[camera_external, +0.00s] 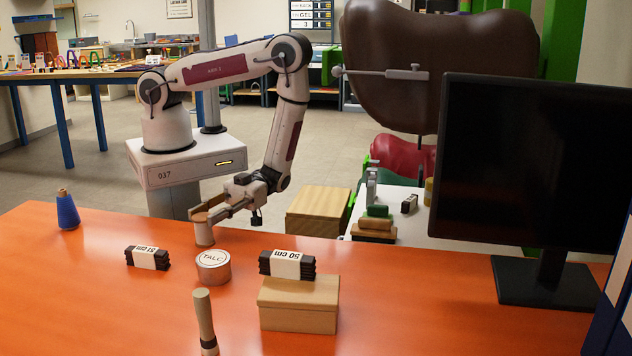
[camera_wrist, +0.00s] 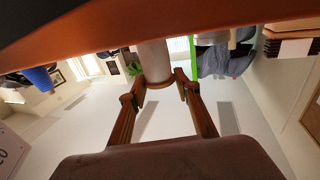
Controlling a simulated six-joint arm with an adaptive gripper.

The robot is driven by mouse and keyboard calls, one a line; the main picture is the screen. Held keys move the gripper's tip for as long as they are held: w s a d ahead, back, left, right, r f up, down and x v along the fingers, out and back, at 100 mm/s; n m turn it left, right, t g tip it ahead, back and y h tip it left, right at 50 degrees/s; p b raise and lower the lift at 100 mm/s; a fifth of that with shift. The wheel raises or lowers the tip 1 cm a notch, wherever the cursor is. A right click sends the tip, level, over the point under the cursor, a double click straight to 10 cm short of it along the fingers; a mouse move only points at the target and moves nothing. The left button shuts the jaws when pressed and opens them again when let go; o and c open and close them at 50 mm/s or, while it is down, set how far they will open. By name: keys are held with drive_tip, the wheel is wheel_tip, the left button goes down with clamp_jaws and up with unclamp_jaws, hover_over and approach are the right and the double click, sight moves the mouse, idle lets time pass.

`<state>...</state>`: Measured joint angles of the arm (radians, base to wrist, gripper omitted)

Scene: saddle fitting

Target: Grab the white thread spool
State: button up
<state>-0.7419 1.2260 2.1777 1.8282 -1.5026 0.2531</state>
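The white thread spool (camera_external: 204,234) stands upright on the orange table near its far edge, with a wooden flange on top. In the wrist view, which is upside down, the spool (camera_wrist: 154,60) hangs from the tabletop at upper centre, its flange end close to the fingertips. My gripper (camera_external: 212,212) reaches in level from the far side, at the height of the spool's top. In the wrist view my gripper (camera_wrist: 157,95) is open, one fingertip on each side of the spool. Narrow gaps seem to show between fingertips and spool. The outside view partly hides the contact area.
A blue cone (camera_external: 67,211) stands left. A dark banded bundle (camera_external: 148,257), a talc tin (camera_external: 213,268), a wooden-handled tool (camera_external: 204,318) and a box (camera_external: 298,306) with another bundle (camera_external: 287,264) lie nearer the camera. A monitor (camera_external: 540,180) stands right.

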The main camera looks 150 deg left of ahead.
sight(207, 213)
drive_tip(key=shift+c, duration=0.7)
drive_tip(key=shift+r, duration=0.15)
drive_tip(key=shift+r, duration=4.85)
drive_tip(key=shift+d, duration=0.15)
